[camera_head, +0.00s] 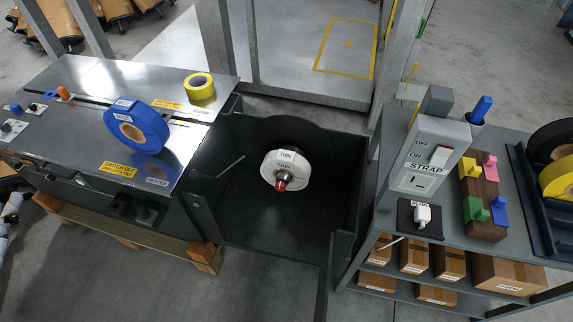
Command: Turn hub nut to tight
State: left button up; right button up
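The hub nut appears to be the small red-tipped metal piece (282,180) at the front centre of a white roll (268,166). The roll stands upright on a hub inside a dark open-topped bay (235,210) in the middle of the view. How tight the nut sits cannot be told. Part of what looks like my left arm shows at the left edge, but no fingertips are visible. My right gripper is not in view. Nothing touches the nut.
A metal table (75,95) on the left holds a blue roll (152,122) and yellow tape (199,84). On the right, a shelf unit (420,255) carries a STRAP switch box (428,158), a block with coloured pegs (482,200) and cartons below. Bay walls and posts surround the roll.

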aim_at(281, 186)
jog(key=j+z, duration=0.15)
jog(key=z, duration=0.3)
jog(key=k+j+z, duration=0.1)
jog(key=z, duration=0.35)
jog(key=k+j+z, duration=0.1)
jog(key=z, duration=0.3)
jog(key=k+z, duration=0.25)
jog(key=j+u, duration=0.1)
jog(key=u, duration=0.3)
jog(key=k+j+u, duration=0.1)
jog(key=u, duration=0.3)
jog(key=j+u, duration=0.1)
jog(key=u, duration=0.3)
jog(key=j+u, duration=0.15)
jog(key=u, duration=0.25)
jog(key=k, duration=0.05)
